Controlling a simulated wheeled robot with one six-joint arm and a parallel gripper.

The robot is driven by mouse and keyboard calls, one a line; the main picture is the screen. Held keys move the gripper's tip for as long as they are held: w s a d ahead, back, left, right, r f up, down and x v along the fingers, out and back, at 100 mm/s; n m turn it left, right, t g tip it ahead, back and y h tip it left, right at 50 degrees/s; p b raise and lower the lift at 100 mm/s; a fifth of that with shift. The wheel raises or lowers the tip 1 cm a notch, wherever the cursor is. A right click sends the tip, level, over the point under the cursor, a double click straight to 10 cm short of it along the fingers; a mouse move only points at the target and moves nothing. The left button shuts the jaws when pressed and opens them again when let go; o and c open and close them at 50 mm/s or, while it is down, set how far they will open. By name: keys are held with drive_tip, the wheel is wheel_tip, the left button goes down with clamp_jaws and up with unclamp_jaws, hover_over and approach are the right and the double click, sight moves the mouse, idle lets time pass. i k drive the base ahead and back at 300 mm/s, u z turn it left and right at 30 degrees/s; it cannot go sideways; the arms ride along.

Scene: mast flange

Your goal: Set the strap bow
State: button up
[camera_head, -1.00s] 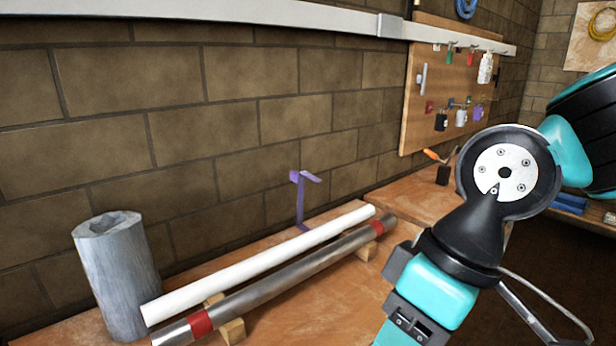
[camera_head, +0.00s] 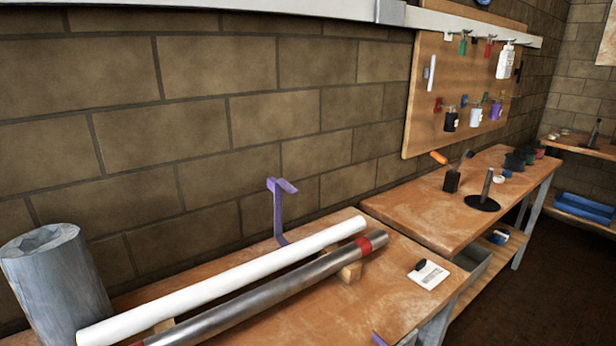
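A thin purple bent strip (camera_head: 279,208) stands upright behind the tubes on the near bench, its top bent over to the right. It may be the strap bow; I cannot tell for sure. A white tube (camera_head: 230,278) lies lengthwise on the bench in front of it. A grey metal tube (camera_head: 285,288) with a red band near its far end lies beside the white one on wooden blocks (camera_head: 350,271). Another bit of purple (camera_head: 379,339) shows at the bench's front edge, mostly cut off. My gripper is out of view.
A grey roll (camera_head: 58,285) stands at the bench's left end. A white card with a black item (camera_head: 428,275) lies at the right. A second bench (camera_head: 430,205) holds a black-based post (camera_head: 483,195). A pegboard (camera_head: 430,120) hangs behind. The near bench's right part is mostly clear.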

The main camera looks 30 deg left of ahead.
sight(276, 186)
drive_tip(key=i, duration=1.05)
drive_tip(key=u, duration=1.75)
